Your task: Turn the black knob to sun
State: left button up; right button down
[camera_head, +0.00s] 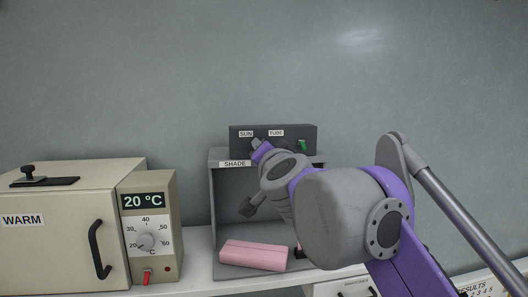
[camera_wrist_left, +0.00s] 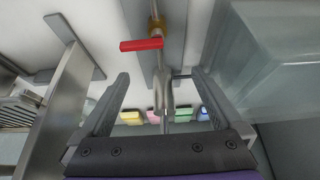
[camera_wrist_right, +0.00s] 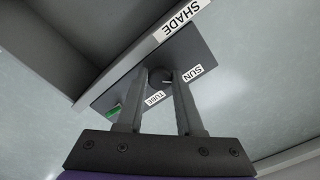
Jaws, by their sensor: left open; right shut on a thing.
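The black knob (camera_wrist_right: 158,75) is on the front of a dark control box (camera_head: 305,132), beside the SUN label (camera_wrist_right: 194,73). A small pale mark shows at its edge; I cannot tell exactly where it points. My right gripper (camera_wrist_right: 161,76) is shut on the knob, one finger on each side. In the head view my right gripper (camera_head: 256,146) is just below the SUN label (camera_head: 246,134) and covers most of the knob. My left gripper (camera_wrist_left: 158,78) is open in the left wrist view, with a metal rod and red lever (camera_wrist_left: 142,44) beyond its fingers. It is not in the head view.
The control box sits on a grey open booth labelled SHADE (camera_head: 235,164). A green switch (camera_head: 302,145) is to the right on the box. A pink block (camera_head: 253,255) lies in the booth. A WARM cabinet (camera_head: 60,250) and temperature unit (camera_head: 170,215) stand left.

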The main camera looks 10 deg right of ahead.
jog(key=c, duration=0.5)
grip_release()
jog(key=shift+c, duration=0.2)
pick_arm(q)
jog(key=shift+f, duration=0.2)
jog(key=shift+s+f+b, duration=0.2)
jog(key=shift+f+b, duration=0.25)
jog(key=shift+f, duration=0.05)
jog(key=shift+s+f+b, duration=0.15)
jog(key=shift+f+b, duration=0.3)
jog(key=shift+f, duration=0.05)
pick_arm(e)
jog(key=s, duration=1.1)
jog(key=shift+w+a, duration=0.1)
jog(key=shift+w, duration=0.1)
